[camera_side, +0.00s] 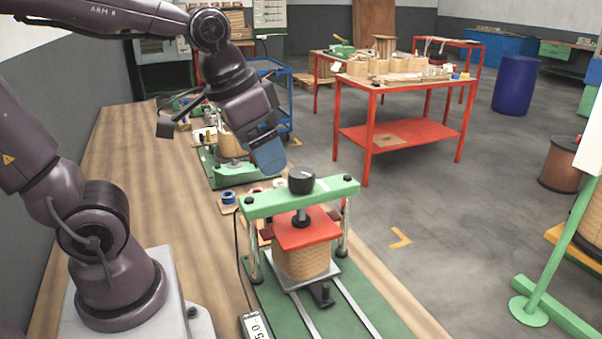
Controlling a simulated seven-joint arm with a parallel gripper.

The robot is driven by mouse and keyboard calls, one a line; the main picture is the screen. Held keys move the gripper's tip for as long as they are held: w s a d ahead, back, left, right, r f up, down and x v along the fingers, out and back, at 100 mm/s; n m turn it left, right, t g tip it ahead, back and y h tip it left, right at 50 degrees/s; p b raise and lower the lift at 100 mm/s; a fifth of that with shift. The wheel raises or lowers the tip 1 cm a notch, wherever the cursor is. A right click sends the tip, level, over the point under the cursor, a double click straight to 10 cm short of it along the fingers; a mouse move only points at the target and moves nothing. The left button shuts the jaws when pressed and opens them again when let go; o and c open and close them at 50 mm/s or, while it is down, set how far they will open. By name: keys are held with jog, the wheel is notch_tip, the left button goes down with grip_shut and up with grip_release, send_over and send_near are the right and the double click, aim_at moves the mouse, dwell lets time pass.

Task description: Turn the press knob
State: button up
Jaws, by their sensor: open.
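The press knob (301,180) is a dark round knob with a light mark on top. It sits on the middle of the green crossbar (262,207) of a small press. A screw runs down from it to a red plate (307,232), which lies on a tan wound coil (303,263). My gripper (267,153) is open, tilted downward, above and to the left of the knob in the picture. It appears apart from the knob, with nothing visible in it. The far finger is largely hidden behind the near blue one.
A cabled digital readout (256,326) lies at the press's front left. Tape rolls (228,198) and another green-based fixture (232,172) stand behind on the wooden bench (135,190). A red table (400,138) with wooden parts stands farther back. Space above the knob looks clear.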

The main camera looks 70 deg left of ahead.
aim_at(301, 172)
jog(key=w+a+m+g, duration=0.4)
jog(key=w+a+m, duration=0.65)
jog(key=m, duration=0.95)
jog(key=f, duration=1.1)
jog(key=shift+d+f, duration=0.35)
jog(key=shift+d, duration=0.05)
jog(key=c, duration=0.9)
